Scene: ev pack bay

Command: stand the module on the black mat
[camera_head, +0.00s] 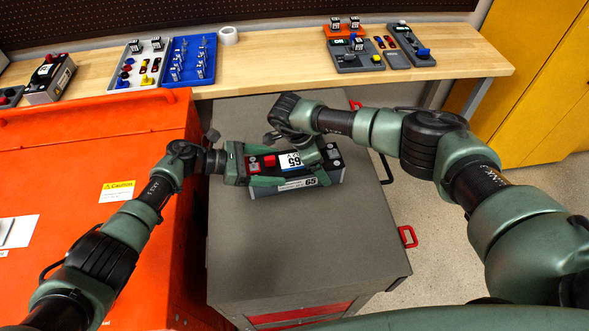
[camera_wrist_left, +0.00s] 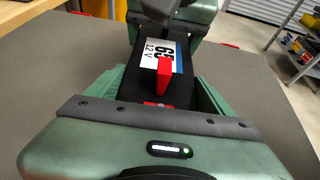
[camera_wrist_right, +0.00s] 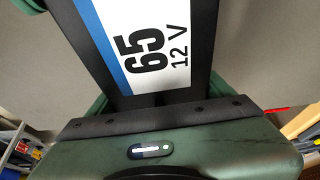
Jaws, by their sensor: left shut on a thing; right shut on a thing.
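The module (camera_head: 325,176) is a dark grey box with a black top, a "65 12 V" label and a red terminal. It sits level at the middle of the cart's dark grey top (camera_head: 300,245); whether it touches that surface I cannot tell. My left gripper (camera_head: 264,170) is shut on its left end, by the red terminal. My right gripper (camera_head: 308,156) is shut on it nearer the right end, from above. The module's label also shows in the left wrist view (camera_wrist_left: 160,52) and the right wrist view (camera_wrist_right: 145,45). I see no separate black mat.
An orange cabinet (camera_head: 80,150) stands close on the left of the cart. A wooden bench (camera_head: 285,70) behind holds a blue tray (camera_head: 188,62), a white tray (camera_head: 138,65), a tape roll (camera_head: 228,36) and grey trays (camera_head: 355,58). The cart top is clear in front of the module.

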